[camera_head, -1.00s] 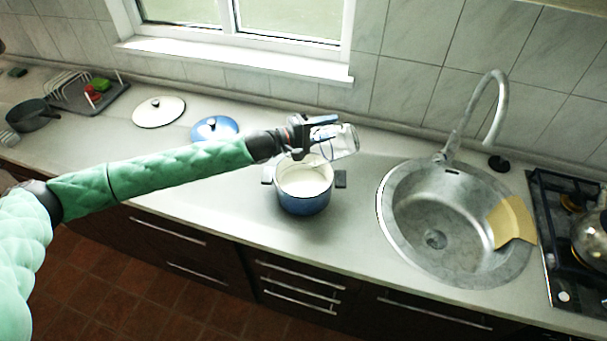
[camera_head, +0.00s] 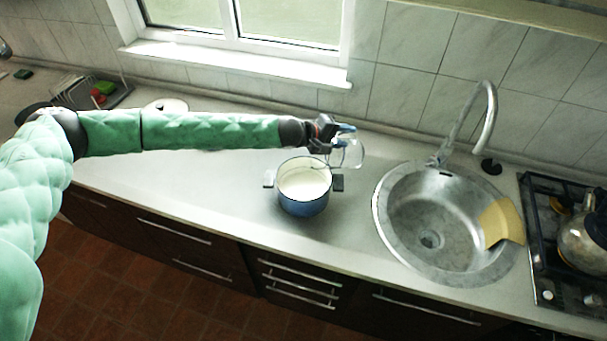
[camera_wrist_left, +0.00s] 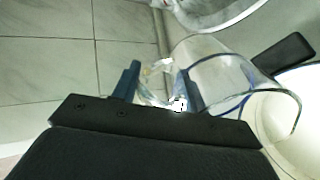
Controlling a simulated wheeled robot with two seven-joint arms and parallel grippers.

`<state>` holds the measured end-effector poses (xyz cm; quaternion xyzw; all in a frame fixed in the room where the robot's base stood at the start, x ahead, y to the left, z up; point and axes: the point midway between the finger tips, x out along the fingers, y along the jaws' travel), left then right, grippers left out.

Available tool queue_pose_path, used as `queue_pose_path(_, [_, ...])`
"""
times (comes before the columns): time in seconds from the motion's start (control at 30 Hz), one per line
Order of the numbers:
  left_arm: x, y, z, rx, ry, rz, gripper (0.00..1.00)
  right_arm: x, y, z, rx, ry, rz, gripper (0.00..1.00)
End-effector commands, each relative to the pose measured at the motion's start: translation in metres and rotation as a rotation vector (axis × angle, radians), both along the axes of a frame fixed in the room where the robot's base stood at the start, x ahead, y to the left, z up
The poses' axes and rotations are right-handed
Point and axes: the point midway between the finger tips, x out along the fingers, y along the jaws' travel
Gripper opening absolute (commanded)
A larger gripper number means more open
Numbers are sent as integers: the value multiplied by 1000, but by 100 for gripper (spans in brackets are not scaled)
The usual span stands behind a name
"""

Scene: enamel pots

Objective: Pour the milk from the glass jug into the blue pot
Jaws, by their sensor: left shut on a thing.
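The blue pot (camera_head: 304,203) stands on the worktop with white liquid inside, and its pale inside shows at the right of the left wrist view (camera_wrist_left: 285,135). The clear glass jug (camera_head: 355,153) is behind and to the right of the pot, held by my left gripper (camera_head: 345,135). In the left wrist view the gripper's blue fingers (camera_wrist_left: 160,88) are shut on the jug's handle, and the clear jug body (camera_wrist_left: 215,65) lies beyond them. I see no milk in the jug. My right gripper is not in view.
A round steel sink (camera_head: 432,240) with a tall tap (camera_head: 487,115) lies to the right. A stove with a kettle (camera_head: 578,243) is at the far right. A dish rack (camera_head: 78,92) and a white lid (camera_head: 168,105) are at the back left.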

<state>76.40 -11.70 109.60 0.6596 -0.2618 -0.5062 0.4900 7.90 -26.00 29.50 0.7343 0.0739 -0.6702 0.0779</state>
Motion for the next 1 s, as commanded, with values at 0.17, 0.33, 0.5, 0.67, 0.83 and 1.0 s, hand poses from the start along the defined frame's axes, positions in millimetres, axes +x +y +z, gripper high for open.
queue_pose_path(0.17, [1, -4, 2, 14, 6, -2, 0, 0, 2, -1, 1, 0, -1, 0])
queue_pose_path(0.33, [3, -7, 3, 53, 19, -3, 0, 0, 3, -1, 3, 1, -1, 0])
queue_pose_path(0.5, [5, -12, 2, 102, 40, -2, 0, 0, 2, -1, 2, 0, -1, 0])
queue_pose_path(0.67, [7, -15, 2, 154, 62, -2, 0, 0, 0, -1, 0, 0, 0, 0])
queue_pose_path(0.83, [9, -19, 2, 214, 87, -1, 0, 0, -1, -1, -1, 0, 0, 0])
queue_pose_path(1.0, [10, -23, 7, 276, 114, -1, 0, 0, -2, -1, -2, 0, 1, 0])
